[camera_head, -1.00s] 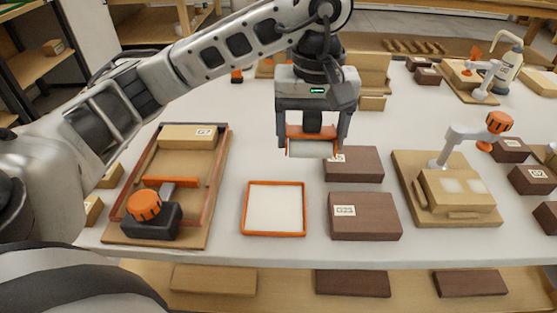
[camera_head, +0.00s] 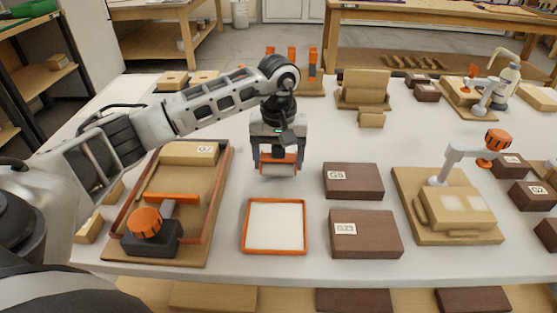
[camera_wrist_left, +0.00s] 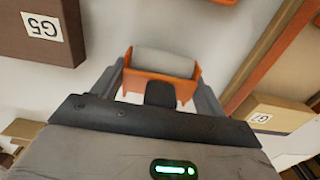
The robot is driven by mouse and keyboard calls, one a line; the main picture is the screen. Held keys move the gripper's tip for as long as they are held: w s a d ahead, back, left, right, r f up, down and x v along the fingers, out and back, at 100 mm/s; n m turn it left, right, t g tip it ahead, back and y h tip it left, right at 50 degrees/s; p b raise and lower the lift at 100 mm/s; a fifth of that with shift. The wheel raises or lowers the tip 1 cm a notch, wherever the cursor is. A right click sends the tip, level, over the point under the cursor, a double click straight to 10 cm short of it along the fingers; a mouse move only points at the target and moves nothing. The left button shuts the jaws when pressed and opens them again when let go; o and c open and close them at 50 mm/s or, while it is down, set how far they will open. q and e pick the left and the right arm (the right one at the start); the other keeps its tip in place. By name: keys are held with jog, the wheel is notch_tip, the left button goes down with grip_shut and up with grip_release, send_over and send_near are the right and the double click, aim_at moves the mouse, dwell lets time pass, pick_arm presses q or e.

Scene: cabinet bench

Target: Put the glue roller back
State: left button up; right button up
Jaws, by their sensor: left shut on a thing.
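The glue roller (camera_head: 278,168) has an orange frame and a pale grey-white roll. My left gripper (camera_head: 279,160) is shut on it and holds it above the white bench, behind the orange-rimmed white tray (camera_head: 275,251). In the left wrist view the roller (camera_wrist_left: 165,62) sits between the fingers of the gripper (camera_wrist_left: 160,95), its roll pointing away. The tray lies flat and empty on the bench. My right gripper is not in view.
Dark blocks G5 (camera_head: 353,181) and G23 (camera_head: 365,234) lie right of the tray. A clamp board with block G7 (camera_head: 189,153) is at left, another clamp fixture (camera_head: 447,214) at right. A stand with orange-topped items (camera_head: 292,55) is at the back.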

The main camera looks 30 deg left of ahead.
pick_arm(q)
jog(key=shift+f, duration=0.5)
jog(key=shift+f, duration=0.15)
jog(key=o, duration=0.9)
